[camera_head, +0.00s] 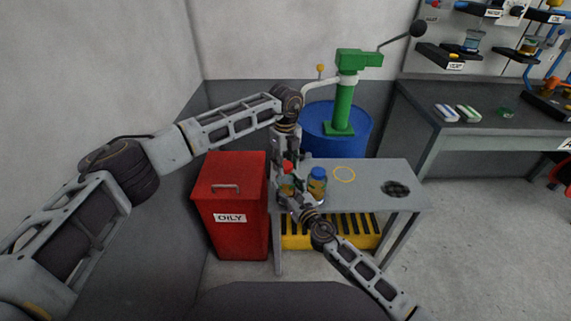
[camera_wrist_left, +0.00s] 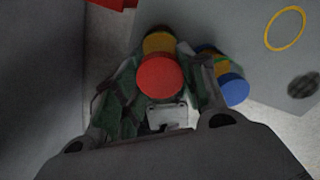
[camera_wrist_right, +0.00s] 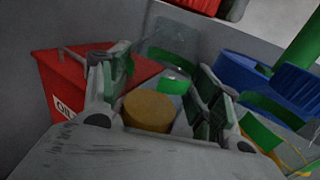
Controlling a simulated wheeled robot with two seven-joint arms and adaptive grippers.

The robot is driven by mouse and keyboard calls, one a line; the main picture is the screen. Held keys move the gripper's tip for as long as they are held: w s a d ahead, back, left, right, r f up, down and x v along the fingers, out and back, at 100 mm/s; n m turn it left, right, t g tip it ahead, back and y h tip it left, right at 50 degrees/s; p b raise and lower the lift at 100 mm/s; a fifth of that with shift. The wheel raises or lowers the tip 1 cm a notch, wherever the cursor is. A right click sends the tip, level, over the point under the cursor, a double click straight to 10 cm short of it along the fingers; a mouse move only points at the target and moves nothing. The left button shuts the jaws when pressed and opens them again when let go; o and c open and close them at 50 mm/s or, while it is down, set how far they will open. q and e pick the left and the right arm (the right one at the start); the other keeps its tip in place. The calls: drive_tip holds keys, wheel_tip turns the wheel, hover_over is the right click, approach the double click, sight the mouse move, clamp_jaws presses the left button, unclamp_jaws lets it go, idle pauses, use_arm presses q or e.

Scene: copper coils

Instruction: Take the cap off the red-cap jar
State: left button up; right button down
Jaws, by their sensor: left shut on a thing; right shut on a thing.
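The red-cap jar (camera_head: 286,184) stands at the left end of the small grey table, clear glass with copper-brown contents. Its red cap (camera_head: 288,167) shows at its top and large in the left wrist view (camera_wrist_left: 160,76). My left gripper (camera_wrist_left: 160,82) comes from above and is shut on the red cap. My right gripper (camera_wrist_right: 158,95) comes from the front and is shut on the jar's glass body; the brown contents (camera_wrist_right: 150,112) show between its fingers. I cannot tell whether the cap is still seated on the rim.
A blue-cap jar (camera_head: 317,182) stands close on the right and shows beside my left finger (camera_wrist_left: 232,88). The table (camera_head: 362,198) has a yellow ring (camera_head: 344,174) and a dark round patch (camera_head: 396,188). A red bin (camera_head: 232,185) is left, a blue drum (camera_head: 318,125) behind.

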sight(286, 165)
use_arm(q)
drive_tip(key=shift+r, duration=1.85)
use_arm(e)
drive_tip(key=shift+c, duration=1.5)
unclamp_jaws()
drive_tip(key=shift+s, duration=0.15)
drive_tip(key=v, duration=1.1)
drive_tip(key=shift+s+d, duration=0.2)
drive_tip(key=shift+s, duration=0.1)
